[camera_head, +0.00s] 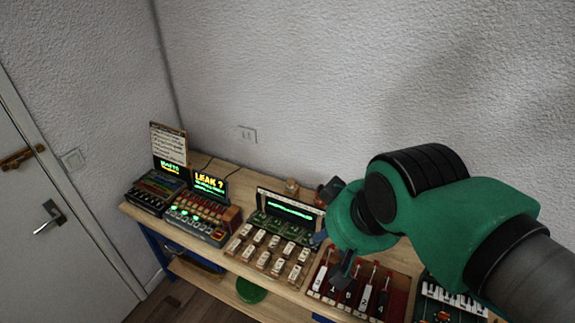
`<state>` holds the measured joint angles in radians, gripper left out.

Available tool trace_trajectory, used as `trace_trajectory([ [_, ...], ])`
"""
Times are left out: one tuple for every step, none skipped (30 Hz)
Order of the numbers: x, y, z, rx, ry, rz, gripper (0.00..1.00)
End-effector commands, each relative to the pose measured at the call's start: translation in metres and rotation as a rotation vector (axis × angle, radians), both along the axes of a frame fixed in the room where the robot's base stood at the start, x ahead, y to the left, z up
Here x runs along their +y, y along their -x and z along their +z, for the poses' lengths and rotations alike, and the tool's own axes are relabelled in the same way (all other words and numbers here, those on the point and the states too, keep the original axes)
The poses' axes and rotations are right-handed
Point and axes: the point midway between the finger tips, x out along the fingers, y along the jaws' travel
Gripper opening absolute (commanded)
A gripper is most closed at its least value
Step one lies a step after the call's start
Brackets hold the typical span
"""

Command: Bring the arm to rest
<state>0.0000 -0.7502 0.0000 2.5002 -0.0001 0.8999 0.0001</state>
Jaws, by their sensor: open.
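My arm (425,210), green and black, reaches in from the right edge over the workbench. My gripper (328,256) is at its end, open and pointing down. It hangs over the bench near the right side of the device with the green screen line and the left end of the red box. Nothing shows between its fingers, though the view is small. I cannot tell how far it is above the bench.
The wooden bench (228,167) stands against the wall. It carries a lit "LEAK?" panel (209,184), a block device (270,250), a red box with numbered pieces (350,295) and a small keyboard (452,300). A door (50,230) is at left.

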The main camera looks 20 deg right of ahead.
Motion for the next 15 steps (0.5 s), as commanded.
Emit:
trace_trajectory([
  [0.0, 0.0, -0.005, 0.0, 0.0, 0.0, 0.48],
  [0.0, 0.0, -0.008, 0.0, 0.0, 0.0, 0.48],
  [0.0, 0.0, -0.011, 0.0, 0.0, 0.0, 0.48],
  [0.0, 0.0, -0.015, 0.0, 0.0, 0.0, 0.48],
  [0.0, 0.0, -0.019, 0.0, 0.0, 0.0, 0.48],
  [0.0, 0.0, -0.024, 0.0, 0.0, 0.0, 0.48],
  [0.0, 0.0, -0.029, 0.0, 0.0, 0.0, 0.48],
  [0.0, 0.0, -0.034, 0.0, 0.0, 0.0, 0.48],
  [0.0, 0.0, -0.041, 0.0, 0.0, 0.0, 0.48],
  [0.0, 0.0, -0.046, 0.0, 0.0, 0.0, 0.48],
  [0.0, 0.0, -0.052, 0.0, 0.0, 0.0, 0.48],
  [0.0, 0.0, -0.059, 0.0, 0.0, 0.0, 0.48],
  [0.0, 0.0, -0.065, 0.0, 0.0, 0.0, 0.48],
  [0.0, 0.0, -0.071, 0.0, 0.0, 0.0, 0.48],
  [0.0, 0.0, -0.078, 0.0, 0.0, 0.0, 0.48],
])
